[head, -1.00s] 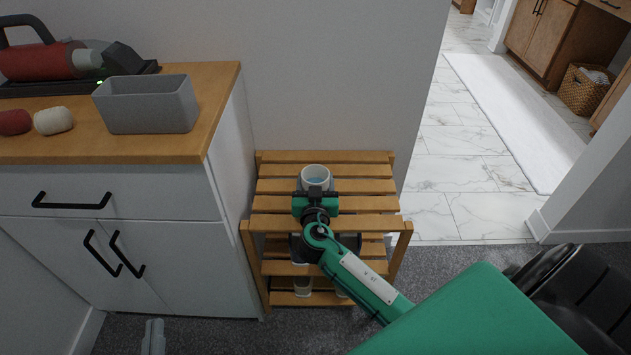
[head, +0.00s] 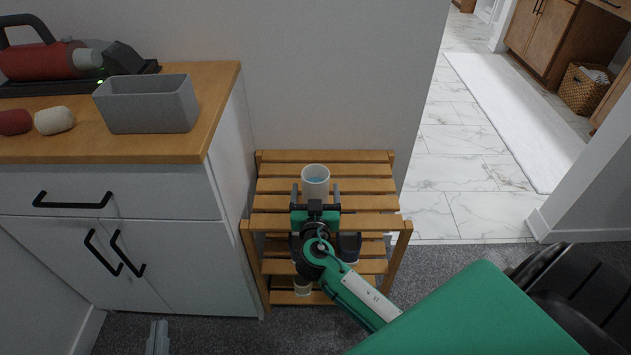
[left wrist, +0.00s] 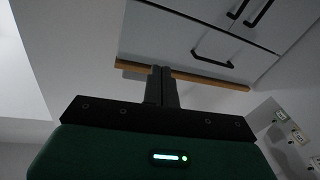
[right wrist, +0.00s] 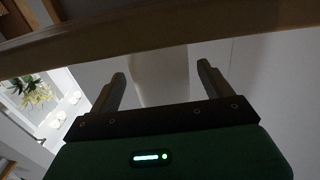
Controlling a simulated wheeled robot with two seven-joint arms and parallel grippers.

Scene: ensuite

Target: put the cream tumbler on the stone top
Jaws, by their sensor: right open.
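A pale cup (head: 316,185), likely the cream tumbler, stands upright on the top of a slatted wooden rack (head: 275,186). Its inside looks bluish. My right gripper (head: 316,191) is open at the cup's near side, one finger to each side of it. In the right wrist view the pale cup (right wrist: 160,75) shows between the spread fingertips (right wrist: 162,78), with a gap on each side. My left gripper (head: 156,335) is at the bottom left of the head view, away from the rack. Its fingers (left wrist: 161,85) are together and empty. I cannot identify a stone top.
A smaller cup (head: 303,287) and a dark item (head: 349,247) are on the rack's lower shelves. A white cabinet (head: 120,240) stands to the left, with a grey bin (head: 150,105) and a red vacuum (head: 38,62) on its wooden top. Marble-look floor (head: 465,165) lies beyond the doorway.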

